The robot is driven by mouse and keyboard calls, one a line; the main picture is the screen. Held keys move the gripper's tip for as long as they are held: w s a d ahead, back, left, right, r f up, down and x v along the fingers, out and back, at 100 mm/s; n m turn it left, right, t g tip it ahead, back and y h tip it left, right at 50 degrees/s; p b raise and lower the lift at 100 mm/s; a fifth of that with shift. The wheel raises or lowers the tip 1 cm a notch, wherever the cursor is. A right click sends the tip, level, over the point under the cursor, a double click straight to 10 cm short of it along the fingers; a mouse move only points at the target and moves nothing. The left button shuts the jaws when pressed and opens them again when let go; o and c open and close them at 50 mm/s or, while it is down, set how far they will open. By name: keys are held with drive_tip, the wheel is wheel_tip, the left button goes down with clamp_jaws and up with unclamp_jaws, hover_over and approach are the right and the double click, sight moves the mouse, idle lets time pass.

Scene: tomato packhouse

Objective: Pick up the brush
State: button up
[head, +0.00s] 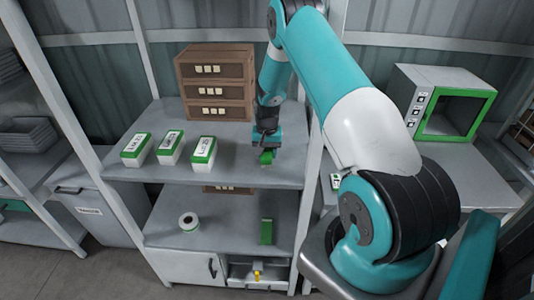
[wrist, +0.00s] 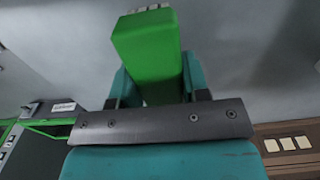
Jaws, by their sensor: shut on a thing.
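My gripper (head: 266,141) is over the right part of the upper shelf board and points down. It is shut on a green block-shaped thing, which looks like the brush (head: 267,157). In the wrist view the brush (wrist: 146,45) sits between the two teal fingers and sticks out past them, with small pale bits at its far end. The gripper (wrist: 158,82) grips it from both sides. I cannot tell whether the brush touches the shelf board.
Several green-and-white labelled boxes (head: 168,146) stand left on the upper shelf board (head: 230,176). Stacked brown crates (head: 215,82) are behind. A shelf post (head: 309,165) is close on the right.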

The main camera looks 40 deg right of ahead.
sight(267, 149)
wheel_tip(267, 149, up, 20)
drive_tip(key=b, duration=0.5)
drive_tip(key=shift+b, duration=0.4)
